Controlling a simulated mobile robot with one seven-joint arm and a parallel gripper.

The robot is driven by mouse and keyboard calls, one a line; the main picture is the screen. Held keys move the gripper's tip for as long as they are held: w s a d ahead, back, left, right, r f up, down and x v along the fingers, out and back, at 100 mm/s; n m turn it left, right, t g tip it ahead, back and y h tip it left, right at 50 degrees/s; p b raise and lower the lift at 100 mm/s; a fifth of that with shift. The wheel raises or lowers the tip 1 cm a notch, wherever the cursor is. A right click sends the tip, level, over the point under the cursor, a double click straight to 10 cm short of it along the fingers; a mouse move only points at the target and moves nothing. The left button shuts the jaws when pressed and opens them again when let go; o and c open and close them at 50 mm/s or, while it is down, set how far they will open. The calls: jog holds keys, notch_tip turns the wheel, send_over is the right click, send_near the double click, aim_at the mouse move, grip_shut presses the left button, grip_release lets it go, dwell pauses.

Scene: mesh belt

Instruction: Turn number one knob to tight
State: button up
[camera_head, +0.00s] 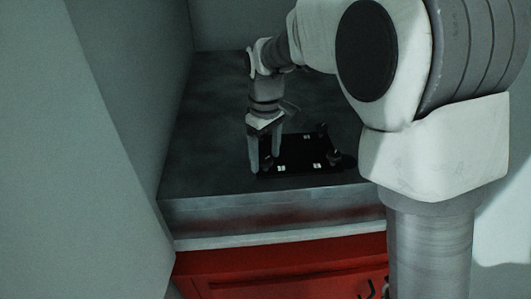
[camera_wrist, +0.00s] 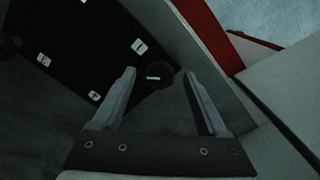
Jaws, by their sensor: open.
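A flat black board (camera_head: 295,150) lies on the grey counter, with dark knobs and small white labels on it. In the wrist view, a round black knob (camera_wrist: 158,78) with a white pointer line stands near one corner of the board (camera_wrist: 75,60). My gripper (camera_head: 265,164) points down at the front left corner of the board. In the wrist view, my gripper (camera_wrist: 159,73) is open, with one finger on each side of the knob and a gap to each. I cannot tell the fingertips' height against the knob. The label numbers are too small to read.
The grey counter (camera_head: 215,120) is clear left of and behind the board. A pale wall (camera_head: 110,130) rises on the left. Red cabinet fronts (camera_head: 280,275) lie below the counter's front edge. Another dark knob (camera_wrist: 10,46) shows at the left of the wrist view.

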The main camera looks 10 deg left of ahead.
grip_shut()
jog(key=shift+m, duration=0.3)
jog(key=m, duration=0.9)
jog(key=shift+m, duration=2.3)
